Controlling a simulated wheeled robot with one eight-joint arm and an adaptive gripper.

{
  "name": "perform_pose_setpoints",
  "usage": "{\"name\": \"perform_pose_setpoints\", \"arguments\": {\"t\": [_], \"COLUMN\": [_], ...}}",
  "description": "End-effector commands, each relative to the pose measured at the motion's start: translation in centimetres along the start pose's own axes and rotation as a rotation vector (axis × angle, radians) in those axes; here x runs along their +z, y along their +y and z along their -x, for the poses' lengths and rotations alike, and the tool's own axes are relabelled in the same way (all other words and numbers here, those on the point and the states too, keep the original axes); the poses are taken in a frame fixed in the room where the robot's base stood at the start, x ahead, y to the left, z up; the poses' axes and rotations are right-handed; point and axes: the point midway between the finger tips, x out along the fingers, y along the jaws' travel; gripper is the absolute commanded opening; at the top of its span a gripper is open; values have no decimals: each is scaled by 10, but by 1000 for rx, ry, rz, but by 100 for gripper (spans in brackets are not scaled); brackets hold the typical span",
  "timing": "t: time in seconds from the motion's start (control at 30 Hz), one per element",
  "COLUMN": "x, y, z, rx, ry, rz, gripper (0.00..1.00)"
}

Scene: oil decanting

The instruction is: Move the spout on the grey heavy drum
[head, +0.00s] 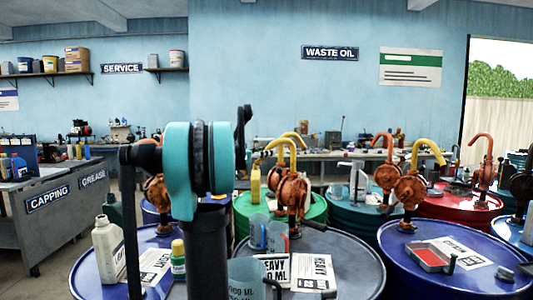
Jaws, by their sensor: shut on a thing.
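The grey heavy drum (352,262) stands in the lower middle of the head view, with sheets marked HEAVY on its lid. A rusty orange hand pump (291,192) stands at the drum's far side, close to the green drum behind. A yellow curved spout (281,144) rises above this pump. A second yellow spout shows just behind it, and I cannot tell which pump it belongs to. My arm's teal joint and dark links fill the left middle.
A blue drum (405,272) with a red tray (430,257) is at right. Several pumps crowd behind.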

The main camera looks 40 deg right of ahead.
Motion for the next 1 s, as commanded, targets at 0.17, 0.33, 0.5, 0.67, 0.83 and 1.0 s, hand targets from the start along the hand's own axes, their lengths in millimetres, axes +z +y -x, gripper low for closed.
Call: {"name": "perform_pose_setpoints", "arguments": {"t": [0.17, 0.33, 0.5, 0.67, 0.83, 1.0], "x": [-1, -3, -4, -6, -8, -9], "y": [7, 20, 37, 52, 63, 70], "z": [1, 1, 0, -3, -6, -9], "rx": [-39, -125, -244, -352, -449, -517], "ry": [-5, -16, -32, -46, -59, -67], "rz": [0, 0, 0, 0, 0, 0], "gripper": [0, 0, 0, 0, 0, 0]}}
